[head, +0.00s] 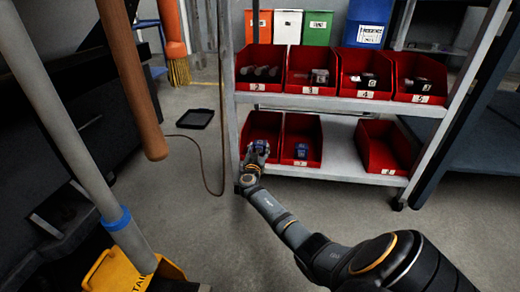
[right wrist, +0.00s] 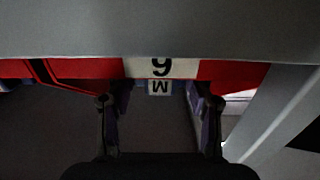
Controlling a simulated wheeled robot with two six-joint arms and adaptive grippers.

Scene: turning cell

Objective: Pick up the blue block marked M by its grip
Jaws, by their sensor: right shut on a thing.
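The blue block marked M (right wrist: 159,88) shows upside down in the right wrist view, between the two fingers, just below a bin's 6 label. In the head view the blue of the block (head: 261,144) shows at the tip of my right arm, at the front of the lower left red bin (head: 262,122). My right gripper (head: 257,152) is shut on it; its fingers also show either side of the block in the right wrist view (right wrist: 160,108). The exact contact on the grip is hidden. My left gripper is not in view.
Another blue block (head: 301,151) sits in the neighbouring red bin (head: 302,128). A grey shelf (head: 340,103) lies just above the gripper, carrying several red bins. A shelf post (head: 229,120) stands close to its left. Grey floor (head: 330,210) in front is clear.

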